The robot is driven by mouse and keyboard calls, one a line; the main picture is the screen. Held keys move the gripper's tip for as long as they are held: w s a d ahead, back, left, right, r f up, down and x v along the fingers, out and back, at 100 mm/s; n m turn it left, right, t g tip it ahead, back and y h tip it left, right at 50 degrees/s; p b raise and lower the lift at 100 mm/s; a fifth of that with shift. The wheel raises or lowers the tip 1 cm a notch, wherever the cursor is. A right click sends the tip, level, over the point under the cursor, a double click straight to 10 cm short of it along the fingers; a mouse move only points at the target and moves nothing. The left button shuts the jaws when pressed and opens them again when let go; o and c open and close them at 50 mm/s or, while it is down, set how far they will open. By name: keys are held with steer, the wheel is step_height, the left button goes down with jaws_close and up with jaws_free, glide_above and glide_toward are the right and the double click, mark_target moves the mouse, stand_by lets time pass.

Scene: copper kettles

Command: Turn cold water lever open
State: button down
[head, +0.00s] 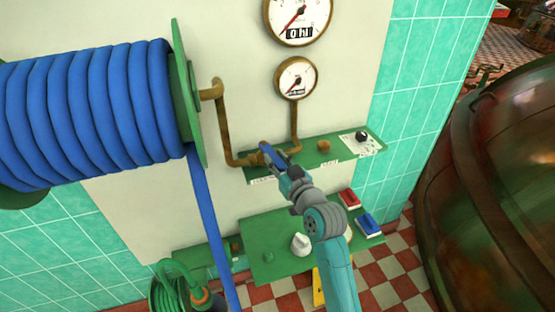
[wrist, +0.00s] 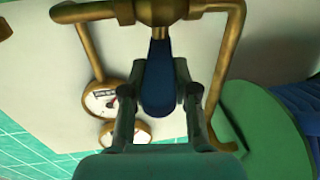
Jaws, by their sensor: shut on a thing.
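The cold water lever is the blue handle (head: 266,149) on a brass valve (head: 255,159) at the left end of the green wall panel. In the wrist view the blue lever (wrist: 159,80) hangs from the brass valve body (wrist: 160,10) and points toward me. My gripper (head: 278,164) is at the lever. Its two fingers (wrist: 160,98) stand on either side of the handle and are shut on it. In the head view my gripper partly hides the lever and valve.
A brass pipe (head: 225,130) runs by the valve. Gauges (head: 296,78) hang above. A blue hose reel (head: 90,115) is at left. A lower green shelf (head: 265,235) holds a white object (head: 300,244) and red and blue items. A large copper kettle (head: 490,190) stands right.

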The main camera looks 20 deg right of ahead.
steer(key=d+n+g+y, duration=0.1)
steer(key=n+g+y, duration=0.1)
steer(key=y, duration=0.1)
steer(key=w+d+n+g+y, duration=0.1)
steer(key=d+n+y, duration=0.1)
steer(key=n+y, duration=0.1)
steer(key=w+d+n+g+y, duration=0.1)
steer(key=d+n+g+y, duration=0.1)
steer(key=y, duration=0.2)
steer(key=shift+w+n+g, duration=0.25)
steer(key=shift+n+g, duration=0.05)
steer(key=shift+w+d+n+g+y, duration=0.2)
steer(key=shift+w+n+g+y, duration=0.15)
steer(key=shift+n+g+y, duration=0.4)
steer(key=shift+w+d+n+g+y, duration=0.2)
steer(key=shift+w+n+g+y, duration=0.1)
steer(key=shift+n+g+y, duration=0.45)
steer(key=shift+f, duration=0.1)
steer(key=c, duration=0.9)
jaws_free()
steer(key=shift+w, duration=0.1)
steer(key=v, duration=1.2)
steer(key=shift+d+r, duration=0.1)
steer(key=shift+r, duration=0.15)
